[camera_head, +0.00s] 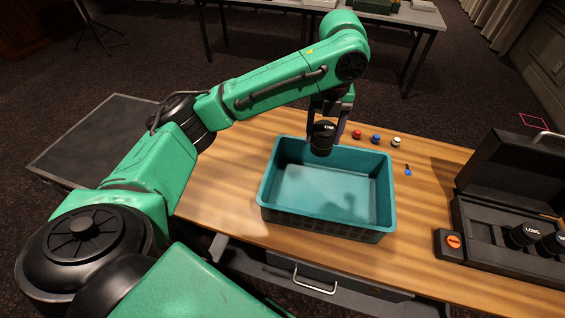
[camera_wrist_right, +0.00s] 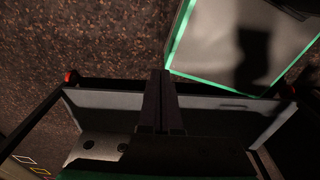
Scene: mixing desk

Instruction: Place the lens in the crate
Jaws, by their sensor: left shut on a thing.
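The teal crate (camera_head: 290,185) stands on the wooden desk and looks empty, with a shadow on its floor. My left gripper (camera_head: 325,121) is shut on a black lens (camera_head: 323,139) with small white lettering. The lens hangs upright between the fingers and overlaps the crate's back rim in the head view; how high it is above the crate is hard to tell. My right gripper (camera_wrist_right: 161,75) shows only in the right wrist view, its dark fingers together with nothing visible between them.
An open black case (camera_head: 467,215) at the right holds lenses, one marked LONG (camera_head: 522,235). A box with an orange knob (camera_head: 453,241) stands beside it. Red (camera_head: 356,134), blue (camera_head: 375,139) and white (camera_head: 396,142) capped items and a small blue piece (camera_head: 408,170) lie behind the crate.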

